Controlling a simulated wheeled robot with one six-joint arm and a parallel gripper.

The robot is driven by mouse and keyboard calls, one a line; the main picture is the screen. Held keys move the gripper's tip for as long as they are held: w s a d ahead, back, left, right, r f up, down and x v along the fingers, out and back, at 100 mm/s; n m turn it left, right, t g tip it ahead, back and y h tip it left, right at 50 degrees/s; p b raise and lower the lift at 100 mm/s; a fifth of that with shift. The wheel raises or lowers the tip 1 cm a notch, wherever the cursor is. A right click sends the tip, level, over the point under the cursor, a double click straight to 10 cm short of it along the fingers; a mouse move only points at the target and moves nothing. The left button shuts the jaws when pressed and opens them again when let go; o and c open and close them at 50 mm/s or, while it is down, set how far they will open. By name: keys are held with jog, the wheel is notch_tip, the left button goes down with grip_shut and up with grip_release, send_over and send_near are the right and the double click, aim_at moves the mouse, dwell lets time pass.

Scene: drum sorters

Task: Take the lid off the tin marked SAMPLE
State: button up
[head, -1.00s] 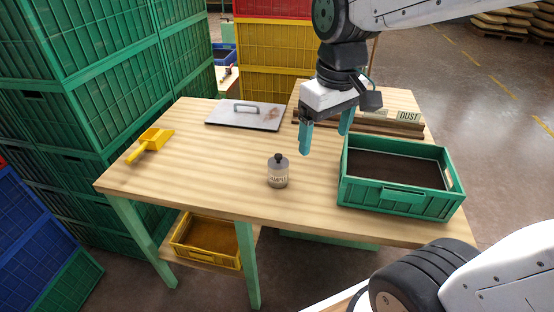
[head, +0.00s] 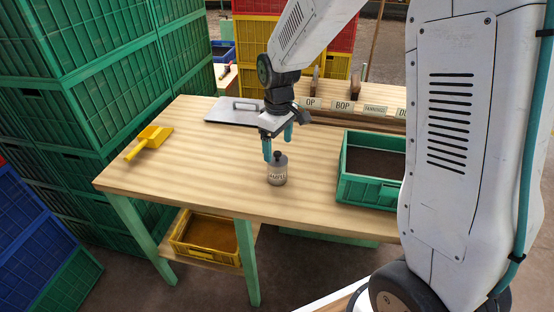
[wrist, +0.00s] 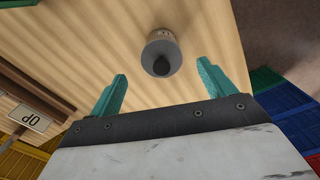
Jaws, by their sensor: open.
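The tin marked SAMPLE (head: 277,174) stands upright on the wooden table (head: 210,160), with its grey lid and dark round knob (head: 278,155) on top. My gripper (head: 278,148) is above and slightly behind the tin in the head view, with its teal fingers open and empty. In the wrist view the tin (wrist: 162,42) is seen from above, its dark knob (wrist: 161,67) towards me. There it lies beyond the two spread fingertips (wrist: 162,70), roughly midway between them across the picture. No contact with the tin shows.
A green crate of dark material (head: 352,190) stands to the right, partly hidden by my arm. A yellow scoop (head: 150,140) lies at the left. Behind is a rack with labels such as OP and BOP (head: 342,107).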

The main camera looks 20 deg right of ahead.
aim_at(277, 152)
notch_tip(277, 152, down, 4)
jog(key=shift+a+r, duration=0.1)
jog(key=shift+a, duration=0.05)
jog(key=c, duration=1.1)
jog(key=shift+o, duration=0.2)
jog(key=shift+r, duration=0.15)
